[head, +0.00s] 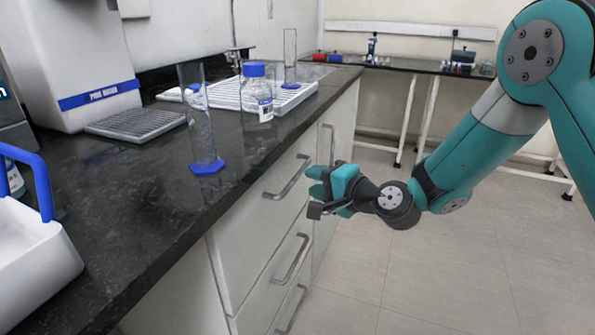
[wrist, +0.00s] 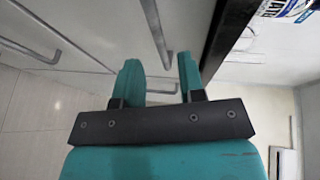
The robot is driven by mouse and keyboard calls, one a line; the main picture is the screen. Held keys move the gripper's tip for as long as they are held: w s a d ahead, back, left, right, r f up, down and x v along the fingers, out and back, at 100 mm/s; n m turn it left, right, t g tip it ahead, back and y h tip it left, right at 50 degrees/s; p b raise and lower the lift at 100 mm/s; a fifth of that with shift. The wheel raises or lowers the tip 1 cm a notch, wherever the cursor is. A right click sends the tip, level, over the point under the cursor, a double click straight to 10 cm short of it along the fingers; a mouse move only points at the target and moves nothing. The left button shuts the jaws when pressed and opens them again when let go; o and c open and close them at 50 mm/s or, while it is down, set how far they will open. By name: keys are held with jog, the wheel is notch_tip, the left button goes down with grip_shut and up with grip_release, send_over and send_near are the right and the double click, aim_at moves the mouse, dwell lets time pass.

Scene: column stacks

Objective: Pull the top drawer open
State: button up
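The top drawer (head: 248,222) is a white front just under the dark countertop, and it looks flush with the cabinet. Its grey bar handle (head: 290,178) runs along the front; it also shows in the wrist view (wrist: 154,28), lined up with the space between my fingers. My gripper (head: 314,181) is in front of the drawers, just right of the handle's far end. In the wrist view its two teal fingers (wrist: 160,76) are apart with nothing between them. The handle appears to lie just beyond the fingertips; I cannot tell whether they touch it.
Lower drawers have similar handles (head: 291,258). The countertop (head: 130,200) overhangs the drawers and holds a glass cylinder (head: 203,125), a blue-capped bottle (head: 257,92) and a white caddy (head: 30,250). The tiled floor (head: 430,270) on the right is clear. Another bench (head: 410,66) stands behind.

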aim_at(299, 176)
jog(key=x, duration=0.6)
jog(key=shift+a, duration=0.1)
grip_shut()
